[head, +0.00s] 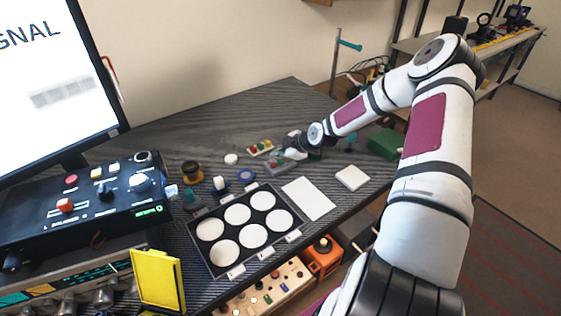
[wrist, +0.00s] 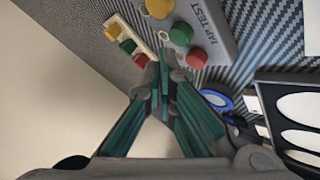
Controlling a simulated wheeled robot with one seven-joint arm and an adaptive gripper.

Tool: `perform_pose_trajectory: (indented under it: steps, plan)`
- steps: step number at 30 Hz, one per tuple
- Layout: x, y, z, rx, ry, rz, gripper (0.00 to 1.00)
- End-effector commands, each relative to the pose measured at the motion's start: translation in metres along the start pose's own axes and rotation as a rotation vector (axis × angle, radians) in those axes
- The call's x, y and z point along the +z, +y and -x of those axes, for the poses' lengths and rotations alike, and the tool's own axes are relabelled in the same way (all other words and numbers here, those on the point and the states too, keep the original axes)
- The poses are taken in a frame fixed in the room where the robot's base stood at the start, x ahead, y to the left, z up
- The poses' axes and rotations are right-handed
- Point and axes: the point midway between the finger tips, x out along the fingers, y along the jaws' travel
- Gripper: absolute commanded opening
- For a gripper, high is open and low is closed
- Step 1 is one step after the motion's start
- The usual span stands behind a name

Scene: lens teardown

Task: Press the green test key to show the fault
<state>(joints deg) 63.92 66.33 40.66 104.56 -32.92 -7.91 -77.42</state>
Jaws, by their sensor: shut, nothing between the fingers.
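A grey box (wrist: 222,22) marked "TAP TEST" shows at the top of the wrist view. It carries a yellow key (wrist: 159,8), a green key (wrist: 181,34) and a red key (wrist: 197,58). My gripper (wrist: 164,58) is shut and empty. Its fingertips appear just beside the green key, on the side away from the lettering. I cannot tell whether they touch the box. In the head view my gripper (head: 291,153) hangs over the grey box (head: 274,167) and hides part of it.
A beige strip (wrist: 134,33) with red, green and yellow buttons lies beside the box. A black tray (head: 206,248) with white round wells, a blue ring (head: 246,176) and a white sheet (head: 309,198) lie nearer. A green block (head: 385,144) stands right. A monitor (head: 50,80) reads "GNAL".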

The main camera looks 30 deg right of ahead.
Motion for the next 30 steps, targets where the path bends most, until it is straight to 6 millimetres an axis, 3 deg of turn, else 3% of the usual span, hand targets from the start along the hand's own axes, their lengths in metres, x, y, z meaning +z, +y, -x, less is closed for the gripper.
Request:
perform_pose_trajectory:
  steps: [30]
  plan:
    - [0.0056,-0.0057,-0.0079,0.000,0.000,0.000,0.00]
